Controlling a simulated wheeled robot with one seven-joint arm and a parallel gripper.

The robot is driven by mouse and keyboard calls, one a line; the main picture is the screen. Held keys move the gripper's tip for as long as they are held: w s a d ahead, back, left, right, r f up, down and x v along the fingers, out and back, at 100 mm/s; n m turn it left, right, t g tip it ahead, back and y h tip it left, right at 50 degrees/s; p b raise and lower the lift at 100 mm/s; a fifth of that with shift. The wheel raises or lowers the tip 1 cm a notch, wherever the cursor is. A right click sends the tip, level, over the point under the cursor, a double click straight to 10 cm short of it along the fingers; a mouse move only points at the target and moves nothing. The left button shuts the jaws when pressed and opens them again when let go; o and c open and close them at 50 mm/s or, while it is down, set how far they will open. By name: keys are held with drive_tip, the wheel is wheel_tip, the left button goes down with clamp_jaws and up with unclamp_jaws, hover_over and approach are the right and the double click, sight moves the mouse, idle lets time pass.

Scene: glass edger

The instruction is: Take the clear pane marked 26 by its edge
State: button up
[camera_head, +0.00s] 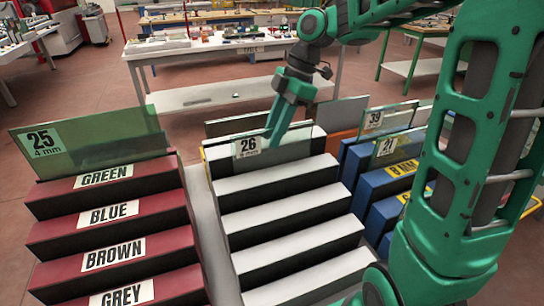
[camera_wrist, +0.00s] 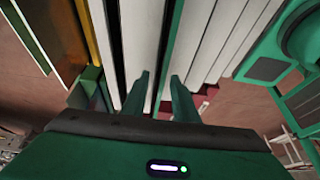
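The clear pane marked 26 (camera_head: 289,147) stands upright in the rear slot of the white stepped rack, its label (camera_head: 248,147) at its left end. My gripper (camera_head: 270,139) reaches down from above at the pane's top edge, with a finger in front of the pane's face. In the wrist view my gripper (camera_wrist: 161,86) has its two fingers apart. The pane's thin green edge (camera_wrist: 172,40) runs between them with visible gaps. I cannot tell how deep the fingers sit beside the pane.
The white rack (camera_head: 285,204) stands between a dark red rack (camera_head: 115,219) holding the green pane marked 25 (camera_head: 85,142) and a blue rack (camera_head: 376,187) with panes marked 21 (camera_head: 388,148) and 39 (camera_head: 385,119). Another pane stands close behind. A white table (camera_head: 215,49) is farther back.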

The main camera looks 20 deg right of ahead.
drive_tip(key=shift+f, duration=0.15)
clamp_jaws()
idle(1.4)
